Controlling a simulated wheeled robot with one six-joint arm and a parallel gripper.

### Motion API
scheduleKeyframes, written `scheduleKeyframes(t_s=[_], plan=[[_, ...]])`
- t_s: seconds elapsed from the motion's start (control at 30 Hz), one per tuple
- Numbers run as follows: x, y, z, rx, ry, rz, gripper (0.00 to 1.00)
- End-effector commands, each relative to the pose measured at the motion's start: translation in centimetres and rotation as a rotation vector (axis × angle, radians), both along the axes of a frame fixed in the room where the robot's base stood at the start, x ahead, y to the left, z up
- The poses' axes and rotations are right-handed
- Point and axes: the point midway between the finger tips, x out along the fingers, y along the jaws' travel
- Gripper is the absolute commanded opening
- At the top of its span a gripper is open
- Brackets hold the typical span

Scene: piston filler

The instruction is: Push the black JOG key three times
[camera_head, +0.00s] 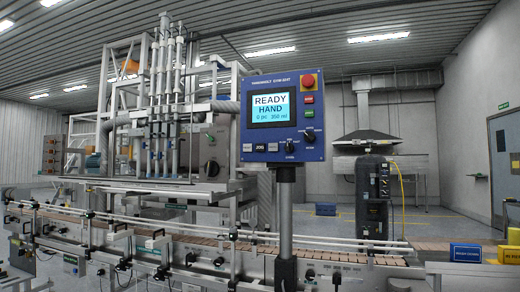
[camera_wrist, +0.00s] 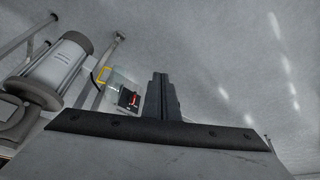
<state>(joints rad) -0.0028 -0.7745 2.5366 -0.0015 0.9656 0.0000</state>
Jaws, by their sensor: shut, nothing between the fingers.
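The screen (camera_head: 270,108) reads READY, HAND, 0 pc and 350 ml. My gripper (camera_wrist: 161,78) shows only in the wrist view, with its dark fingers shut together and nothing between them. The JOG key and the panel front are not recognisable in the wrist view, so I cannot tell how far my gripper is from the key. My gripper is not seen in front of the panel in the head view.
A red knob (camera_head: 308,81), green and red buttons and a black selector (camera_head: 308,135) share the panel, which stands on a grey post (camera_head: 286,225). A conveyor (camera_head: 215,235) runs behind it. The wrist view shows a grey motor-like cylinder (camera_wrist: 62,62) and a small red display (camera_wrist: 129,98).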

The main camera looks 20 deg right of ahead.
Motion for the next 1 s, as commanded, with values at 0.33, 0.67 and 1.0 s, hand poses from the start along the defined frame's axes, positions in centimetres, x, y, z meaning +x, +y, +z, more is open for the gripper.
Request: scheduleKeyframes(t_s=[0.33,0.67,1.0], plan=[[0.0,0.0,0.0,0.000,0.000,0.000,0.00],[0.0,0.0,0.0,0.000,0.000,0.000,0.00],[4.7,0.6,5.1,0.036,-0.080,-0.028,0.00]])
